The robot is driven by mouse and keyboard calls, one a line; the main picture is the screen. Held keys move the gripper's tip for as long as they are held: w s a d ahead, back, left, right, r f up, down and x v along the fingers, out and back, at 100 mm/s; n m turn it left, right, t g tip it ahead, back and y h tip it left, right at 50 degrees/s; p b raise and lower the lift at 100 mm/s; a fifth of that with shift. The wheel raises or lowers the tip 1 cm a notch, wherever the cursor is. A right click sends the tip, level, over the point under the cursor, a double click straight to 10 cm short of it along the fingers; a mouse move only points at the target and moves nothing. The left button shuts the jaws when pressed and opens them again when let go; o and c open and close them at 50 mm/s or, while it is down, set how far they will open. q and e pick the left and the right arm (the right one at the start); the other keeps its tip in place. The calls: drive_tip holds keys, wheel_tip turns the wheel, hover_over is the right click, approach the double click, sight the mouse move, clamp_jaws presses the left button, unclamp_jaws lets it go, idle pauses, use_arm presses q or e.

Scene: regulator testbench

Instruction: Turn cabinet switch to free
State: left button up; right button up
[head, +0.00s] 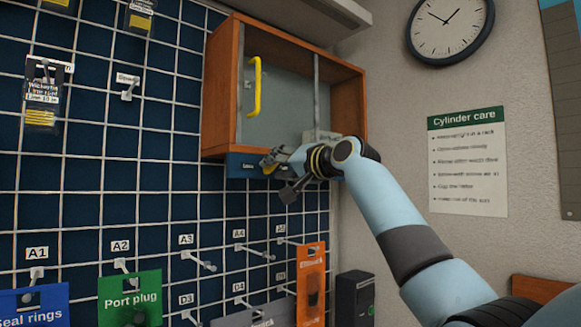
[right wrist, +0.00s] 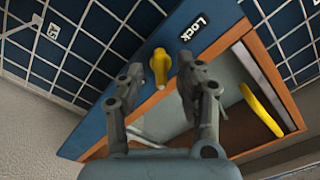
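The wooden cabinet (head: 219,96) hangs on the blue grid wall, with a yellow bar handle (head: 255,88) on its front. A blue strip (head: 240,166) runs along its underside edge. In the right wrist view, the yellow switch knob (right wrist: 160,66) sits on this strip beside a "Lock" label (right wrist: 193,28). A "Free" label is not visible. My right gripper (head: 271,166) is at the cabinet's lower front; it also shows in the right wrist view (right wrist: 160,72). Its fingers are open on either side of the knob, with gaps visible. My left gripper is not in view.
Grid-wall hooks hold a green Port plug card (head: 130,296), a blue Seal rings card (head: 33,303) and an orange item (head: 310,283) below the cabinet. A clock (head: 450,27) and a Cylinder care poster (head: 467,160) are on the right wall.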

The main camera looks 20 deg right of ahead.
drive_tip(key=v, duration=1.1)
drive_tip(key=shift+s, duration=0.2)
